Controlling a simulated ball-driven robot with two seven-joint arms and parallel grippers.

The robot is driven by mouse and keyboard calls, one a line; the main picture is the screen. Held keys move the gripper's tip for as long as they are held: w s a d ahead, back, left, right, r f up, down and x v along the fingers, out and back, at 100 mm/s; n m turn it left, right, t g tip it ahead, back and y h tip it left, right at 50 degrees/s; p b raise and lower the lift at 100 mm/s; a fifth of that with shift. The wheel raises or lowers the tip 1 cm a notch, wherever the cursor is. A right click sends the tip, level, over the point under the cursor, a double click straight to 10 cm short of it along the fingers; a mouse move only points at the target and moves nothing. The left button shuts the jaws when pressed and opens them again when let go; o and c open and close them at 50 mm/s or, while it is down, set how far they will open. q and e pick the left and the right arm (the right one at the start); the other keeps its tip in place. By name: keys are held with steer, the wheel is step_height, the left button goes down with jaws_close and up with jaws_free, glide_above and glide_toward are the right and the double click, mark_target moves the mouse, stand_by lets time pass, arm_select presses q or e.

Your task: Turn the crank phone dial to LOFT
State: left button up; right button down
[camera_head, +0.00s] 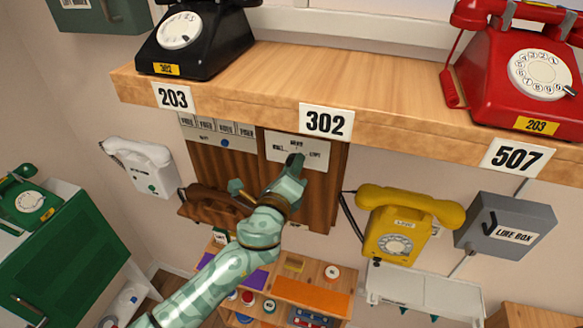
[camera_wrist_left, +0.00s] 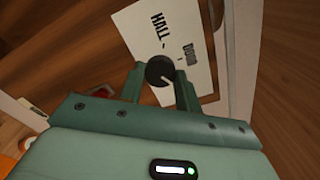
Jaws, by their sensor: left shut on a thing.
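The crank phone is a brown wooden wall box (camera_head: 318,190) below the shelf, with a brown handset at its left. Its white dial plate (camera_head: 305,146) reads HALL at left, a word at top too small to read surely, and LOFT at right. In the left wrist view the plate (camera_wrist_left: 152,22) shows HALL and another word. The round black dial knob (camera_wrist_left: 160,71) has a pale pointer line; I cannot tell which word it points at. My left gripper (camera_head: 293,163) is shut on this knob, one finger on each side. My right gripper is out of view.
A wooden shelf (camera_head: 400,95) above holds a black phone (camera_head: 205,45) and a red phone (camera_head: 500,75). A yellow wall phone (camera_head: 400,222) and grey line box (camera_head: 505,228) hang at right. A white wall phone (camera_head: 148,167) hangs at left. A lower shelf (camera_head: 312,292) stands beneath.

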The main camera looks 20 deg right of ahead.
arm_select(q)
steer(key=shift+f, duration=0.2)
steer(key=o, duration=1)
steer(key=shift+r, duration=0.1)
steer(key=shift+c, duration=0.2)
steer(key=v, duration=1.6)
steer(key=shift+s+a, duration=0.15)
steer(key=shift+s, duration=0.05)
